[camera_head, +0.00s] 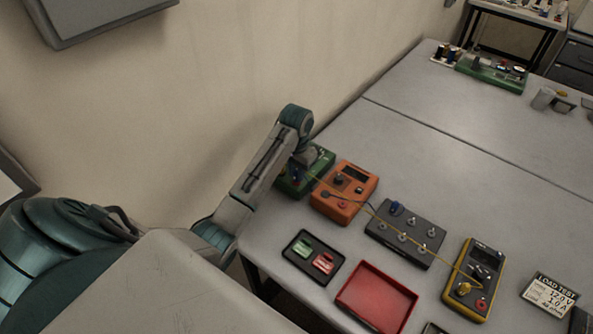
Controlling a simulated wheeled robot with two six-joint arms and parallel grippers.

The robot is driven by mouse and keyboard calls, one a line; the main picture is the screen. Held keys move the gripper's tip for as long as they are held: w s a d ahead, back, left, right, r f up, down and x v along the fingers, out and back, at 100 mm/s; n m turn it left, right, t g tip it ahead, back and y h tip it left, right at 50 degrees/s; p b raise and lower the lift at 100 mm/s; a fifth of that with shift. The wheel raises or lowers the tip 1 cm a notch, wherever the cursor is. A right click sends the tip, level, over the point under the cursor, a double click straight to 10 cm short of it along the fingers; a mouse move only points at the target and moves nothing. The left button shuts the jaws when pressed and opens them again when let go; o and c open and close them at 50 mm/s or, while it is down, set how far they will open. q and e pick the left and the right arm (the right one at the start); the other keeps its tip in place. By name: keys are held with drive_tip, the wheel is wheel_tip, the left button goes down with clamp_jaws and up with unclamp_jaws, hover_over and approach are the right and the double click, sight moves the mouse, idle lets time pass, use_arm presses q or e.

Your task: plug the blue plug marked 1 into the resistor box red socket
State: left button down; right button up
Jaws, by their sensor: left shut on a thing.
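My left gripper (304,157) is shut over the green box (320,158) at the table's far left edge. A small dark blue piece, seemingly the blue plug (297,177), shows just below the jaws; its mark is too small to read. I cannot tell whether it touches a socket. A thin yellow lead (345,195) runs from near the gripper across the orange meter (346,190) and the grey box with several knobs (406,233) to the yellow meter (473,279). I cannot tell which box is the resistor box. My right gripper is not in view.
A black tray (288,250) with green and red pieces and an empty red tray (375,298) lie in front of the boxes. A "LOAD TEST" card (550,295) stands at right. The table's middle is clear. The wall is close behind my left arm.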

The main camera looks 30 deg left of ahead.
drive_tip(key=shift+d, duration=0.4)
use_arm(q)
drive_tip(key=shift+f, duration=0.25)
drive_tip(key=c, duration=1.2)
unclamp_jaws()
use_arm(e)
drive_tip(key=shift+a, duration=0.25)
